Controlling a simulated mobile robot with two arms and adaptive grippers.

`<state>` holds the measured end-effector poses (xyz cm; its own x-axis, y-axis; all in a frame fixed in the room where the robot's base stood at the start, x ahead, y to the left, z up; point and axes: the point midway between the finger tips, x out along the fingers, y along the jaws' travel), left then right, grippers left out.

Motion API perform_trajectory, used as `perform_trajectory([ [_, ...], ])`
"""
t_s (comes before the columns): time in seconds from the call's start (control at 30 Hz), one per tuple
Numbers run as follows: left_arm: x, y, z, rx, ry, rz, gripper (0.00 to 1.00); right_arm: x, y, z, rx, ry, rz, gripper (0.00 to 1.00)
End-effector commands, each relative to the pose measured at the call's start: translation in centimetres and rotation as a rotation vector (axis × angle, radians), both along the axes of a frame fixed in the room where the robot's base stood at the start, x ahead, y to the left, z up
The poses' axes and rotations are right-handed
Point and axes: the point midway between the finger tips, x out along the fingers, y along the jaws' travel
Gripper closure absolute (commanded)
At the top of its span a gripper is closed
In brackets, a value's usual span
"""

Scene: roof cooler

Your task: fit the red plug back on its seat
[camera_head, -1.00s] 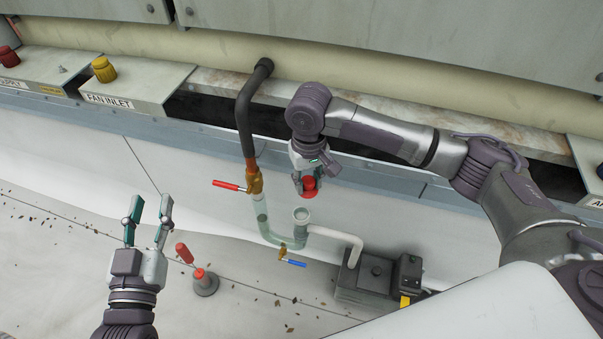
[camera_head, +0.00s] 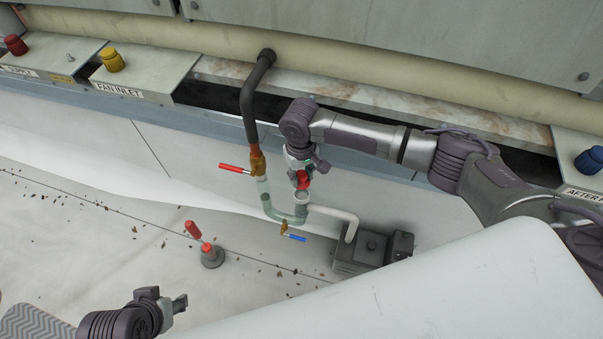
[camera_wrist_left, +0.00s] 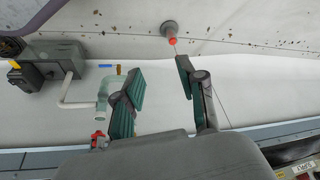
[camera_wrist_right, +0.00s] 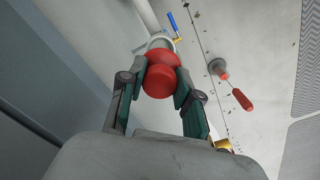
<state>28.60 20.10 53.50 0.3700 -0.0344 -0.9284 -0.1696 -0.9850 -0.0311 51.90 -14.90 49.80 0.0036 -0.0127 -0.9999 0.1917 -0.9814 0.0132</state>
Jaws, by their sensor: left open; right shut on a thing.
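The red plug (camera_head: 303,180) is between the fingers of my right gripper (camera_head: 300,174). The right wrist view shows the plug (camera_wrist_right: 160,82) gripped from both sides, its wider red flange beyond the fingers. The seat, a pale round pipe mouth (camera_head: 303,198) on the clear trap, lies just below the plug. In the right wrist view its pale rim (camera_wrist_right: 158,42) shows right behind the flange, partly hidden. I cannot tell whether plug and rim touch. My left gripper (camera_head: 166,298) is low in the head view, away from the trap; its fingers (camera_wrist_left: 158,82) are open and empty.
A red-handled valve (camera_head: 236,169) and a blue-handled valve (camera_head: 291,237) flank the trap. A dark box (camera_head: 370,252) stands to its right. A red-handled tool in a grey cone base (camera_head: 211,256) stands on the floor at left. Dry leaves litter the otherwise open floor.

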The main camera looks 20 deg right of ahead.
Motion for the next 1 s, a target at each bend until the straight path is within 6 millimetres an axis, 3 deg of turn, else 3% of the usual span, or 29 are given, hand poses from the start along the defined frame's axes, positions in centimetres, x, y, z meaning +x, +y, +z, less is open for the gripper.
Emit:
perform_trajectory([
  [0.03,0.3,-0.1,-0.4,-0.005,-0.028,-0.002,0.60,0.0,0.0,-1.2,-0.001,-0.001,0.001,0.94],
  [0.1,0.7,-0.3,0.1,-0.012,-0.066,-0.005,0.60,0.0,0.0,-1.8,-0.001,-0.001,0.001,0.94],
  [0.17,1.4,-0.5,0.6,-0.018,-0.094,-0.007,0.60,0.0,0.0,-1.3,0.000,-0.001,0.000,0.94],
  [1.0,8.9,-3.1,4.7,-0.112,-0.524,-0.039,0.60,0.0,0.0,-2.7,0.000,0.000,-0.001,0.94],
])
